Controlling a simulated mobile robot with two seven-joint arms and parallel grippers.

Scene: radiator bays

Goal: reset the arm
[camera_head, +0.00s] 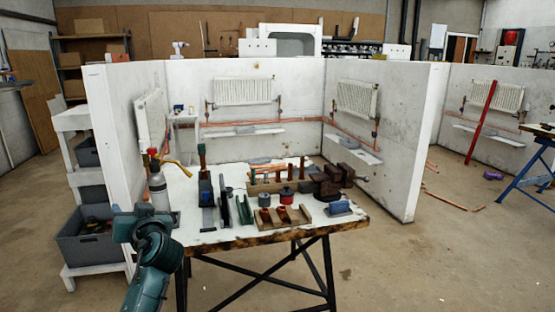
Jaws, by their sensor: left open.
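My left arm, teal and dark grey, comes in at the lower left. Its left gripper (147,213) is in front of the left end of the workbench (225,238), near the grey gas bottle (158,188). The gripper is open and I see nothing held in it. Its fingertips are small and partly hard to make out. My right arm and gripper do not show.
The bench carries several tools, wooden holders (285,219) and a dark vise (327,185). White shelving with a grey crate (90,245) stands at left. Partition walls with radiators (243,91) stand behind. A blue trestle (528,180) is at right. Floor at lower right is clear.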

